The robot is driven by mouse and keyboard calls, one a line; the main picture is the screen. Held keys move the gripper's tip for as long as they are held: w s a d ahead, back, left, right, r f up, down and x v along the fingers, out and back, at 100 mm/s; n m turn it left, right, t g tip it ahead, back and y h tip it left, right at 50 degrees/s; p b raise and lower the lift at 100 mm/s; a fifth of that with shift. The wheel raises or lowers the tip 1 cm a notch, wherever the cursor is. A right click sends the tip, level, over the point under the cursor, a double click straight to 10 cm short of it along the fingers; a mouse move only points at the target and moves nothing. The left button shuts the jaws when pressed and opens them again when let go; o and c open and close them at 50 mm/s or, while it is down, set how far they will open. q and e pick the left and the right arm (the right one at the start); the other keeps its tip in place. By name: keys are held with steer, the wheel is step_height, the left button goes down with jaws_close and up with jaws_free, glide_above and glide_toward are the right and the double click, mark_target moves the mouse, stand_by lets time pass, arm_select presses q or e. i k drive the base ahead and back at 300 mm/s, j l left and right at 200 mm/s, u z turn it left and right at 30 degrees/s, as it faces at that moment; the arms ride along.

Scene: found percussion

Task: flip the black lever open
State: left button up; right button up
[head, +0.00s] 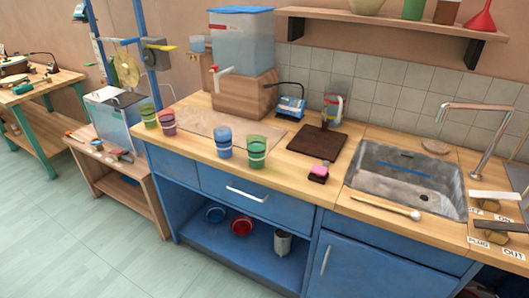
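Two small levers sit on the counter to the right of the sink. The upper lever (495,195) has a pale handle and stands by labels that read OFF and ON. Neither of my grippers can be made out in the head view.
The steel sink (410,183) has a tall faucet (488,125) behind it. A wooden stick (385,207) lies along its front edge. Several cups, including a green cup (256,152), stand on the left counter. A water tank (242,42) with a red-handled tap stands behind them.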

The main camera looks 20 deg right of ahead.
mark_target(500, 226)
steer(key=z, duration=2.15)
